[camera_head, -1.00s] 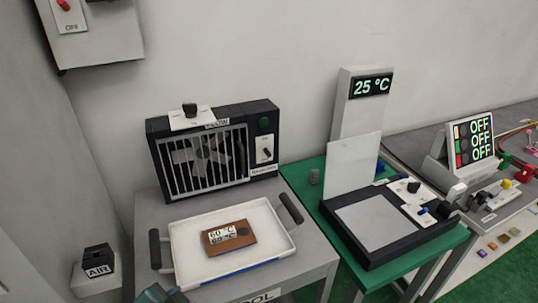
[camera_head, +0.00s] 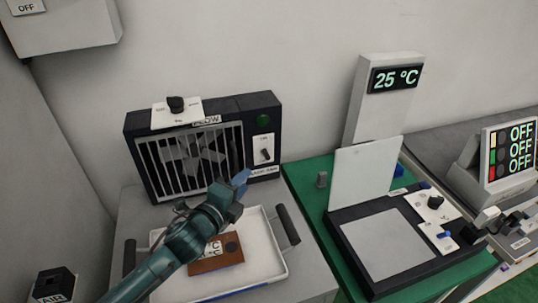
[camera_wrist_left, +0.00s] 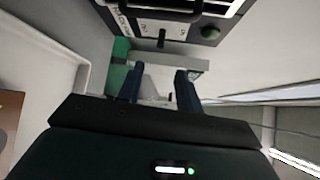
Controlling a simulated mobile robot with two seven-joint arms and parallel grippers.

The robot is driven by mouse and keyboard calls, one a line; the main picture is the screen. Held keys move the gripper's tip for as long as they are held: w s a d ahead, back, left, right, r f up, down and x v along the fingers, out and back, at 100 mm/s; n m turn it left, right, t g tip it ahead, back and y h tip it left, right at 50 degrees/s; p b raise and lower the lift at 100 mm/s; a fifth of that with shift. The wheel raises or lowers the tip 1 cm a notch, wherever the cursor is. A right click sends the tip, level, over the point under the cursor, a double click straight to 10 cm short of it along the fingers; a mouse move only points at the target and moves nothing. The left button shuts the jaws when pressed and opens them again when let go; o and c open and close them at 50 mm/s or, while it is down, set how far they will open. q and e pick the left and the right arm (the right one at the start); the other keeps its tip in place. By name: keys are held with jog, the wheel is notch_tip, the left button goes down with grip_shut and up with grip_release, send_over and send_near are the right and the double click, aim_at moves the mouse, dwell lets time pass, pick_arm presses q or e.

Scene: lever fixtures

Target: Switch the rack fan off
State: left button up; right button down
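The rack fan (camera_head: 200,160) is a dark box with a barred grille at the back of the grey table. On its front right is a white switch plate (camera_head: 263,149) with a small dark lever (camera_head: 265,155), below a green lamp (camera_head: 263,119). The lever's setting is too small to read. My left gripper (camera_head: 241,180) is in front of the fan, below and left of the plate, apart from it. In the left wrist view its two fingers (camera_wrist_left: 161,88) are spread with nothing held; the lamp (camera_wrist_left: 210,32) shows beyond them. My right gripper is not in view.
A white tray (camera_head: 275,262) with dark handles and a brown block (camera_head: 225,262) lies under my left arm. A knob (camera_head: 176,104) sits on the fan's top. A green table (camera_head: 310,205) with a black device (camera_head: 375,240) stands to the right.

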aim_at(266, 154)
pick_arm(q)
jog(key=b+x, duration=0.2)
jog(key=x, duration=1)
jog(key=shift+d, duration=0.1)
grip_shut()
